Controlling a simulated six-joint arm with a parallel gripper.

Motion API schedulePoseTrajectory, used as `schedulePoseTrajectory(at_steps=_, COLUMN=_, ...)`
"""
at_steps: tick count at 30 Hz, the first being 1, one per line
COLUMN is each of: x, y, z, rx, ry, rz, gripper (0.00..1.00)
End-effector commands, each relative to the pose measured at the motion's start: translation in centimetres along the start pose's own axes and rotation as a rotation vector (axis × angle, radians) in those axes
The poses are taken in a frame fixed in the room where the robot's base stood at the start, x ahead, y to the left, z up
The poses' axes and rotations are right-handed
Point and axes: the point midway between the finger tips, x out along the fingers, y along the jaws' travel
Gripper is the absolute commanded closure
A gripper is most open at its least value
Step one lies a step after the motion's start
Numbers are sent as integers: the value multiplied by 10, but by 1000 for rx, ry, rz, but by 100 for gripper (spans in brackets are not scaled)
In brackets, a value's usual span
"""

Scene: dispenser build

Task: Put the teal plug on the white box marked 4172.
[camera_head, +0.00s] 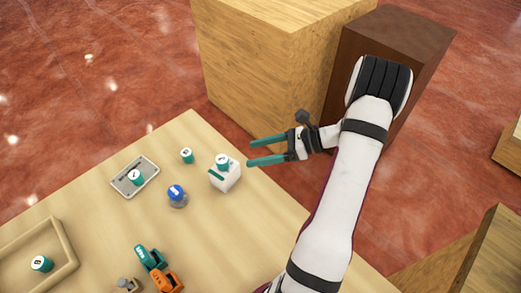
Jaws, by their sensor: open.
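A white box (232,181) stands near the table's right edge. It has a dark marking on its front, too small to read. A teal cylinder with a white top (222,162) shows on top of the box. Other teal, white-topped cylinders are a small one (187,156) on the bare table, one (136,178) on a grey tray, and one (41,264) in a wooden tray. I cannot tell which is the teal plug. My gripper (251,153) is open and empty, its teal fingers pointing left, just right of the box and apparently above table level.
The grey tray (150,165) and wooden-rimmed tray (67,237) lie left. A blue-topped round piece (176,194) stands left of the box. Teal (150,257) and orange (167,280) pieces stand at the front. Large wooden (270,55) and dark brown (400,32) blocks stand behind.

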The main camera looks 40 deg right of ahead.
Motion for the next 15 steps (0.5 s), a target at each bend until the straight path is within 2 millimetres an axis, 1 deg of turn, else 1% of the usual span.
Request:
schedulePoseTrajectory(at_steps=2, x=-9, y=0, z=0, rx=-1, ry=0, rz=-2, gripper=24)
schedulePoseTrajectory(at_steps=5, x=-12, y=0, z=0, rx=0, ry=1, rz=0, gripper=24)
schedulePoseTrajectory(at_steps=7, x=-11, y=2, z=2, rx=-8, ry=6, rz=7, gripper=24)
schedulePoseTrajectory(at_steps=8, x=-8, y=5, z=7, rx=-24, ry=18, rz=22, gripper=24)
schedulePoseTrajectory(at_steps=9, x=0, y=15, z=17, rx=-66, ry=49, rz=62, gripper=24)
schedulePoseTrajectory(at_steps=10, x=8, y=26, z=28, rx=-115, ry=84, rz=106, gripper=24)
schedulePoseTrajectory(at_steps=11, x=19, y=42, z=41, rx=-179, ry=128, rz=163, gripper=24)
schedulePoseTrajectory(at_steps=12, x=33, y=71, z=60, rx=-288, ry=199, rz=258, gripper=24)
schedulePoseTrajectory(at_steps=14, x=51, y=124, z=82, rx=-491, ry=317, rz=418, gripper=24)
schedulePoseTrajectory(at_steps=15, x=57, y=162, z=92, rx=-639, ry=394, rz=524, gripper=24)
